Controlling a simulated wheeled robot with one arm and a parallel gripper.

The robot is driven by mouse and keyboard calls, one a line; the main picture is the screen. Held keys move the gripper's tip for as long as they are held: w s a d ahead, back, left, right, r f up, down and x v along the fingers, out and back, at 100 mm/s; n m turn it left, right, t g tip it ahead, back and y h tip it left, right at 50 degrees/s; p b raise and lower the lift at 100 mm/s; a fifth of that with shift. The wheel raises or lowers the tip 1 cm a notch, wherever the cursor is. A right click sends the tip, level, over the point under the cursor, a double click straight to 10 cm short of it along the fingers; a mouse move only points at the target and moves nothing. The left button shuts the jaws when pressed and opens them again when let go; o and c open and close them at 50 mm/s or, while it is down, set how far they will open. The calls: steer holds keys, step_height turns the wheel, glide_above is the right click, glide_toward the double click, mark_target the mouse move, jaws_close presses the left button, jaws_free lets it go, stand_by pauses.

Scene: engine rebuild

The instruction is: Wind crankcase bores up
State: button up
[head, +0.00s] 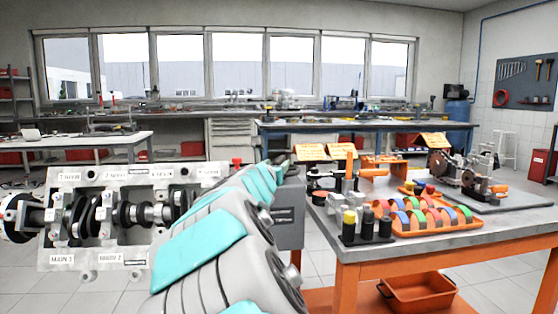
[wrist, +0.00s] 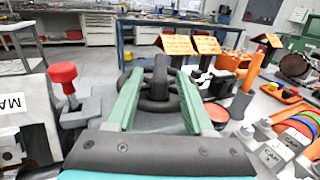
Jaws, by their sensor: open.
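The grey crankcase (head: 110,258) is on the left in the head view, its open side with the dark crankshaft (head: 145,214) facing me. Labels such as MAIN 1 and MAIN 2 are on it. Its edge shows at the left of the wrist view (wrist: 22,125). A red knob (wrist: 62,74) on a short stem stands on a grey block beside the crankcase; its top also shows in the head view (head: 237,161). My gripper (wrist: 158,76) is open, with green fingers, right of the red knob. A dark ring-like part (wrist: 158,90) shows between the fingers; I cannot tell whether they touch it.
An orange-framed workbench (head: 350,262) is on the right, with an orange tray (head: 440,226) of coloured rings, grey and black blocks, and orange signs (head: 312,150). An orange bin (head: 420,290) sits below. My arm covers part of the crankcase's right end. Open floor lies behind.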

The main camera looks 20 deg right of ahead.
mark_target(279, 158)
steer(key=x, duration=0.3)
steer(key=shift+w+d+r+p, duration=0.1)
steer(key=shift+d+r+p, duration=0.1)
steer(key=shift+p, duration=0.2)
steer(key=shift+w+d+f, duration=0.1)
steer(key=shift+w+d, duration=0.2)
steer(key=shift+w, duration=0.2)
steer(key=shift+c, duration=0.2)
jaws_close()
